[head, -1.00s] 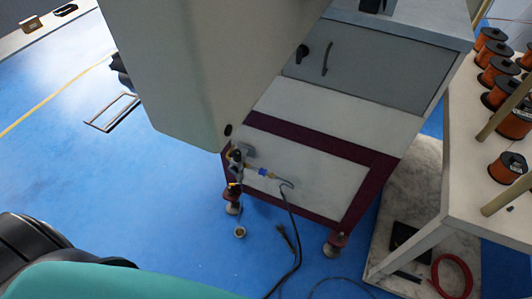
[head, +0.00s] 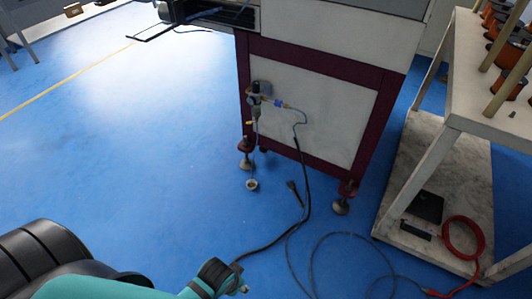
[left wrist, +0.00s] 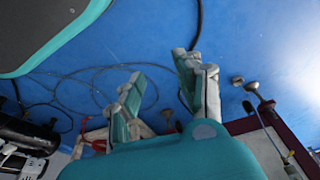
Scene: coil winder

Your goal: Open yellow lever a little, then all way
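A small yellow lever (head: 249,123) shows on the valve and filter assembly (head: 256,98) at the left of the machine's white lower panel. It is too small for me to tell its exact angle. The assembly, with a blue fitting and a thin hose, also shows at the lower right of the left wrist view (left wrist: 290,157). My left gripper (head: 228,280) is low in the head view, well apart from the lever and nearer to me. In the left wrist view its two fingers (left wrist: 160,82) are spread and empty. My right gripper is in neither view.
The machine's maroon frame (head: 310,63) stands on feet (head: 341,206). A black cable (head: 294,192) and loose hoses lie on the blue floor (head: 130,160). At right a table (head: 470,100) bears copper spools; a red hose (head: 462,238) lies on its lower shelf. The floor left of the machine is clear.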

